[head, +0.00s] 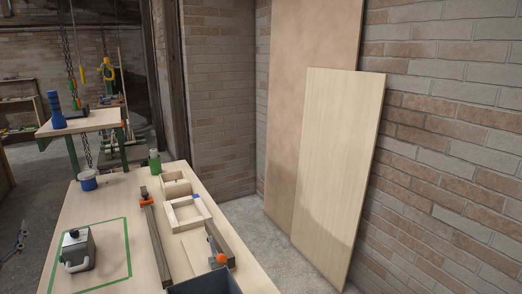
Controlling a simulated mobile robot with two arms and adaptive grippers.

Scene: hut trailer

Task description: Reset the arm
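Neither my left nor my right gripper shows in the head view, and no part of either arm can be made out. What the grippers hold, if anything, is out of sight.
A long wooden workbench (112,205) runs ahead, bearing a grey metal case (77,250) inside a green outline, a blue tin (88,182), a green bottle (155,162), wooden frames (186,214) and clamps. Two boards (335,165) lean on the brick wall at right. A smaller table (93,121) stands behind.

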